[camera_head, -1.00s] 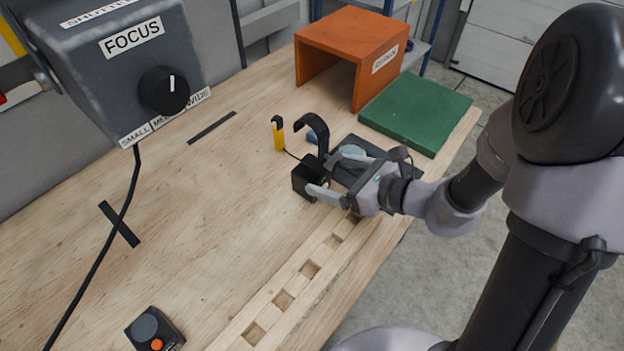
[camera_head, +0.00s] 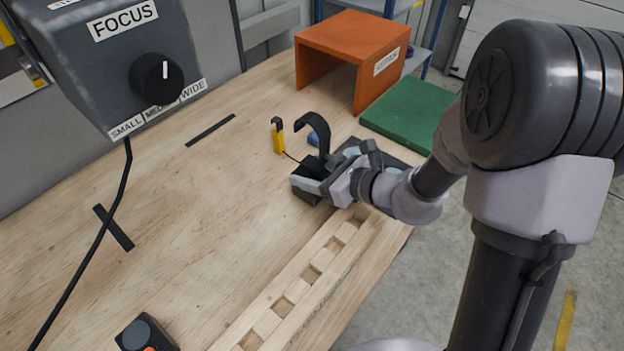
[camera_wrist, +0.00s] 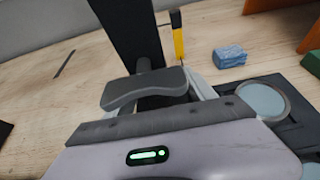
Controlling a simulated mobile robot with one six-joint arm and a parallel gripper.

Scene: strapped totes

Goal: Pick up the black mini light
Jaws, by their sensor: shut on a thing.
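The black mini light (camera_head: 308,168) stands on the wooden bench, with a square black base and a curved black arm rising from it. The arm also shows as a wide black strip in the wrist view (camera_wrist: 130,35). My gripper (camera_head: 318,173) reaches in from the right with its fingers closed around the light's base. In the wrist view, my gripper (camera_wrist: 165,92) covers most of the base. I cannot tell any gap between the base and the bench.
A yellow-and-black tool (camera_head: 278,136) stands just behind the light, with a blue sponge-like block (camera_wrist: 230,57) nearby. A dark tray (camera_head: 400,167) lies to the right. An orange shelter (camera_head: 348,45) and green mat (camera_head: 405,115) are behind. A slotted wooden rail (camera_head: 310,273) runs in front.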

